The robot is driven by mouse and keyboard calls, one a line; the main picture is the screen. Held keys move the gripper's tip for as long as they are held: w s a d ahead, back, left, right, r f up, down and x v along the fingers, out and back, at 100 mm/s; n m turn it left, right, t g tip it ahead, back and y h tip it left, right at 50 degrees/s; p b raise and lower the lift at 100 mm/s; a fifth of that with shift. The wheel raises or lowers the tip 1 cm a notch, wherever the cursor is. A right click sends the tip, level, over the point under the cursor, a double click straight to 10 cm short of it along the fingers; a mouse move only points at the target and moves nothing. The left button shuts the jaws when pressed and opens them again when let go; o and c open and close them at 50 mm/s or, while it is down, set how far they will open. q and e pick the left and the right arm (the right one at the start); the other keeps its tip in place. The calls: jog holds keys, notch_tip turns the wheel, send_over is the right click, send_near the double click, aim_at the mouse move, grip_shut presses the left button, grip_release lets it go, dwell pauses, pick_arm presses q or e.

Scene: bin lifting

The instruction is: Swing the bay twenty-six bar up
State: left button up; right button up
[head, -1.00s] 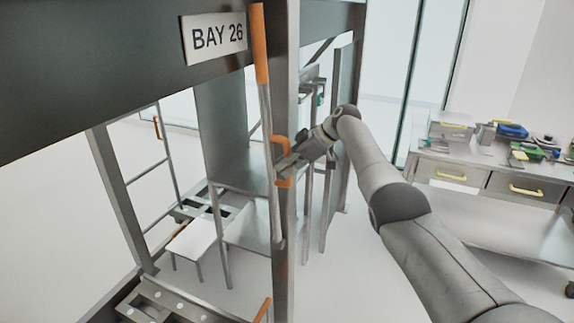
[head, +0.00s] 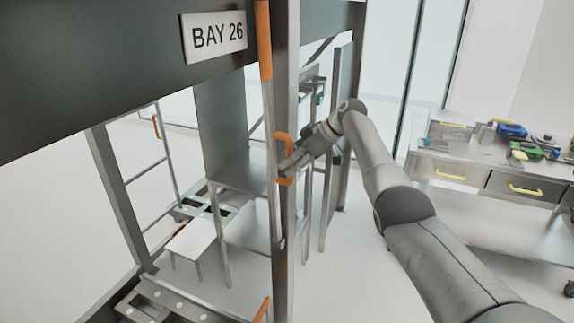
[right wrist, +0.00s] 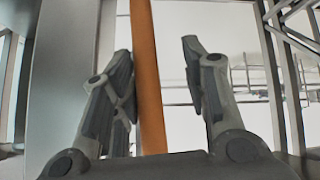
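The bay twenty-six bar (head: 268,110) is a slim grey bar standing nearly upright along the rack's front post, with an orange upper end (head: 264,40) beside the BAY 26 sign (head: 214,36). An orange C-shaped handle (head: 284,140) sits midway up at the post. My right gripper (head: 287,170) is at this handle. In the right wrist view an orange length (right wrist: 145,75) runs upright between the fingers of my right gripper (right wrist: 160,85), close to the left finger, with a clear gap to the right finger. My left gripper is out of view.
The dark rack beam (head: 100,75) crosses the upper left and a steel post (head: 286,225) stands by the bar. A workbench (head: 480,180) with tools and yellow-handled drawers is at the right. Open floor lies between rack and bench.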

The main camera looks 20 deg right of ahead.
jog(key=v, duration=1)
jog(key=shift+d, duration=0.1)
dwell(0.3)
